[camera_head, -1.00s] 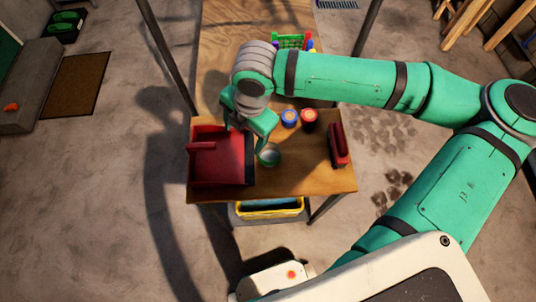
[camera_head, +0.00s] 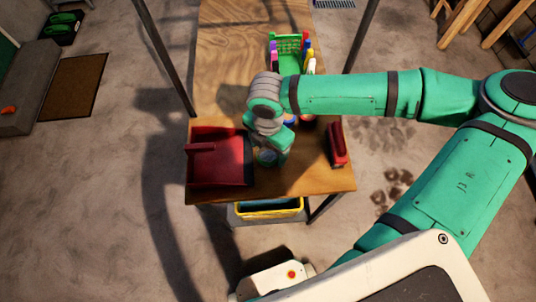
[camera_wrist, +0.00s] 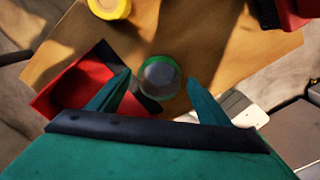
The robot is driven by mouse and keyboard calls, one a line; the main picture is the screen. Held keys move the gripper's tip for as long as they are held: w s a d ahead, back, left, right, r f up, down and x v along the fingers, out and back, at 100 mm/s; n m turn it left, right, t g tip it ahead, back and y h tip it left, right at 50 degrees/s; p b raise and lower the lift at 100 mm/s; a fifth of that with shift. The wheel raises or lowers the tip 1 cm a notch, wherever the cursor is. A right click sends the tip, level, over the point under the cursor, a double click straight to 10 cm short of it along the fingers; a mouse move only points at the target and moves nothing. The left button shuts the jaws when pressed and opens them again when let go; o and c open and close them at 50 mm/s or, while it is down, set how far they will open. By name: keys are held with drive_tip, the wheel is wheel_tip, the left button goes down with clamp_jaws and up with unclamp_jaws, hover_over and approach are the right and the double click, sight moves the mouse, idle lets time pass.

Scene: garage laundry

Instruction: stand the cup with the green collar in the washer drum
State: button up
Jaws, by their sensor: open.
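The cup with the green collar (camera_wrist: 160,77) stands on the wooden table, seen from above in the wrist view as a round grey top in a green ring. In the head view the cup (camera_head: 266,157) is partly hidden by my gripper. My gripper (camera_head: 268,150) is open over the cup. In the wrist view its two fingers (camera_wrist: 160,84) appear on either side of the cup, with gaps visible; I cannot tell their height against it. No washer drum is recognisable in these views.
Round containers behind are mostly hidden by my arm; one yellow one (camera_wrist: 108,6) shows. A green rack (camera_head: 288,50) stands farther back.

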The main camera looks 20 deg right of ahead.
sight(268, 156)
drive_tip(key=shift+f, duration=1.45)
drive_tip(key=shift+c, duration=0.3)
drive_tip(key=c, duration=1.1)
drive_tip(key=shift+r, duration=0.2)
